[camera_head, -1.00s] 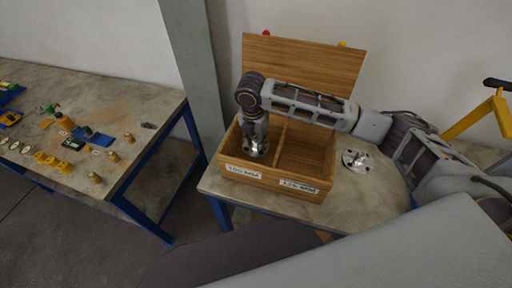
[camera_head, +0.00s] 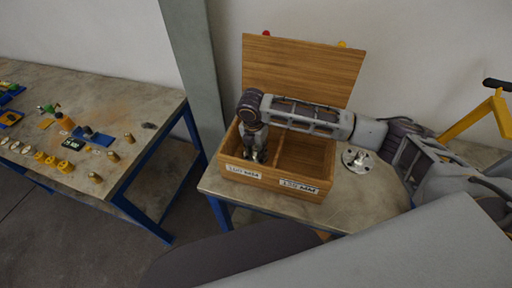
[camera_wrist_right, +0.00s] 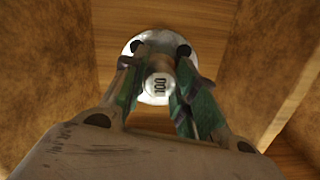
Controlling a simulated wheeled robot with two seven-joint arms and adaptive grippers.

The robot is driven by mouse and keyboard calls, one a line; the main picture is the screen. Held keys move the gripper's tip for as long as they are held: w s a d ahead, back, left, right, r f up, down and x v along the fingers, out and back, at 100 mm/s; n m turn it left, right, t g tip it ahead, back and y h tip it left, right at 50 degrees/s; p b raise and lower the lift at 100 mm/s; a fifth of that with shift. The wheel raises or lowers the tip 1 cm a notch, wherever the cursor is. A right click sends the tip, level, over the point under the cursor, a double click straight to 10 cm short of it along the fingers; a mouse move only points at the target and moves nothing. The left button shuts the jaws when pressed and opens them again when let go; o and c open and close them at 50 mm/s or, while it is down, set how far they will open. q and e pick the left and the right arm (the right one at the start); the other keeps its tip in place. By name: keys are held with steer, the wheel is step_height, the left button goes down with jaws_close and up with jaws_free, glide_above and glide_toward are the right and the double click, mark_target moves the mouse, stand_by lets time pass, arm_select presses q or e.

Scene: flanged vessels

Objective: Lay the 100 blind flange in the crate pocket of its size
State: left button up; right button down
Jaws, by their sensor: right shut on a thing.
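The wooden crate (camera_head: 270,181) has two pockets and an open lid. The label on its left front (camera_head: 244,172) seems to read 100 MM; the right one (camera_head: 299,186) is less clear. My right gripper (camera_head: 254,156) points down inside the left pocket. In the right wrist view, my right gripper (camera_wrist_right: 162,90) is shut on the knob of the 100 blind flange (camera_wrist_right: 158,86). The knob top is marked 100, and the shiny disc lies beneath it, with dark holes. I cannot tell whether the disc touches the pocket floor. My left gripper is not in view.
A second metal flange (camera_head: 357,160) lies on the table right of the crate. The right pocket (camera_head: 305,158) is empty. A grey post (camera_head: 196,75) stands left of the crate. Another table (camera_head: 85,110) with small parts is at the far left.

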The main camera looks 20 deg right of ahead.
mark_target(254, 150)
steer(key=c, duration=1.1)
jaws_free()
steer(key=shift+f, duration=0.1)
steer(key=r, duration=0.8)
steer(key=s+a+r, duration=0.1)
steer(key=r, duration=0.3)
steer(key=shift+r, duration=0.1)
